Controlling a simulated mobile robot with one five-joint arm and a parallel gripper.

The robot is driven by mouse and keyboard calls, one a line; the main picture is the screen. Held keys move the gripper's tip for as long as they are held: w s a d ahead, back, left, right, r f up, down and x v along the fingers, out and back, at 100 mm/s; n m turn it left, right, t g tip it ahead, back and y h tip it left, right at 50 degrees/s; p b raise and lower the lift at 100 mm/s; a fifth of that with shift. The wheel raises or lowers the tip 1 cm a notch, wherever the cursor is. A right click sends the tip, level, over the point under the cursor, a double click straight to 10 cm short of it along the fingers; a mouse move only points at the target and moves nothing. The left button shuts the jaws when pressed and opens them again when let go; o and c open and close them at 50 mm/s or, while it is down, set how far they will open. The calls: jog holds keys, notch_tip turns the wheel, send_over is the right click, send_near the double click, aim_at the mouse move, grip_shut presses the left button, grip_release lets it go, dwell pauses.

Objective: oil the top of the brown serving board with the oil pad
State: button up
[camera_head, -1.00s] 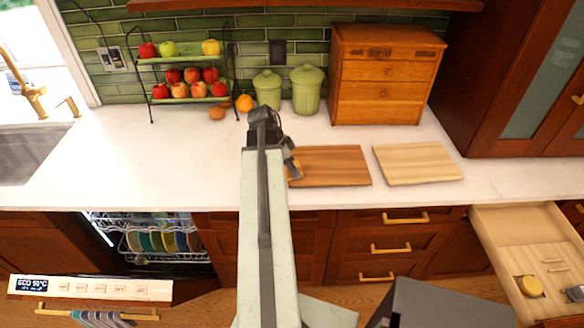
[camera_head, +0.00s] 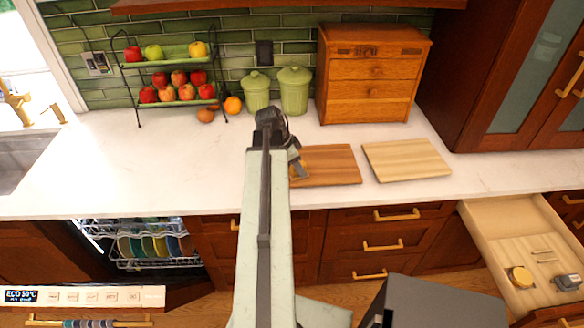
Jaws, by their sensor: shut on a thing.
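The brown serving board (camera_head: 332,165) lies flat on the white counter, right of my arm; its left end is partly hidden behind my gripper. I cannot tell whether the pad touches the wood.
A paler board (camera_head: 406,160) lies to the right. Behind stand a wooden drawer chest (camera_head: 372,80), green canisters (camera_head: 294,92) and a fruit rack (camera_head: 172,82). An open drawer (camera_head: 500,212) juts out at right; an open dishwasher (camera_head: 150,245) is at left.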

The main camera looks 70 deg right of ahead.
jog(key=shift+s+d+f, duration=0.1)
jog(key=shift+s+d, duration=0.2)
jog(key=shift+s, duration=0.45)
jog(key=shift+s+d+r, duration=0.1)
jog(key=shift+s+d, duration=0.15)
jog(key=shift+s, duration=0.45)
jog(key=shift+s+d+f, duration=0.1)
jog(key=shift+s+d, duration=0.2)
jog(key=shift+s, duration=0.45)
jog(key=shift+s+d, duration=1.1)
jog(key=shift+s, duration=1.5)
jog(key=shift+s+d, duration=1.1)
jog(key=shift+s, duration=1.5)
jog(key=shift+s+d, duration=1.1)
jog(key=shift+s, duration=1.5)
jog(key=shift+w+d, duration=0.35)
jog(key=shift+d, duration=0.4)
jog(key=shift+w+d, duration=0.15)
jog(key=shift+d, duration=0.1)
jog(key=shift+w+a, duration=1.1)
jog(key=shift+w, duration=1.5)
jog(key=shift+w+a, duration=1.05)
jog(key=shift+w, duration=1.55)
jog(key=shift+w+a, duration=1.1)
jog(key=shift+w, duration=1.5)
jog(key=shift+w, duration=0.1)
